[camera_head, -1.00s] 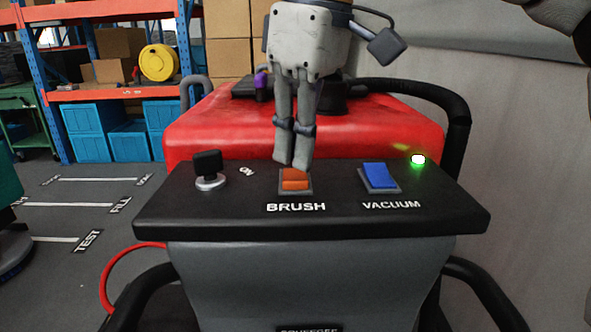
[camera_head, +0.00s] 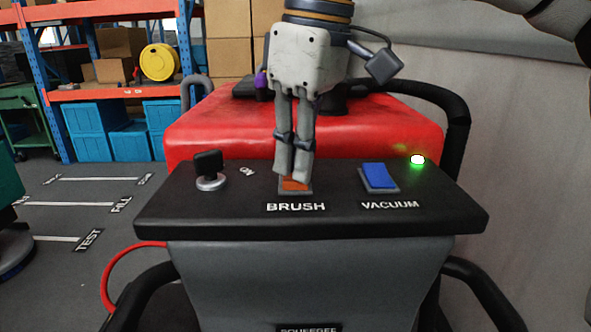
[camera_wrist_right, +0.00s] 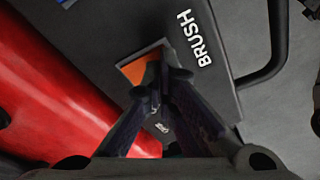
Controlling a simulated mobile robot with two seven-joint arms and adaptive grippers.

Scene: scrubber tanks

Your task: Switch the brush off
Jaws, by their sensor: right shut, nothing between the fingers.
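The orange BRUSH rocker switch (camera_head: 295,185) sits on the black control panel (camera_head: 240,220), above its white label. My right gripper (camera_head: 294,174) is shut and empty, pointing down. Its fingertips are at the switch and cover its upper part; they look in contact, though the exact touch is hidden. The right wrist view shows the fingertips (camera_wrist_right: 158,72) over the orange switch (camera_wrist_right: 134,70), with part of the orange face visible beside them. The left gripper does not show.
The blue VACUUM switch (camera_head: 378,176) is to the right, with a lit green lamp (camera_head: 418,160) behind it. A black knob (camera_head: 208,168) stands at the left of the panel. The red tank (camera_head: 390,125) rises behind the panel.

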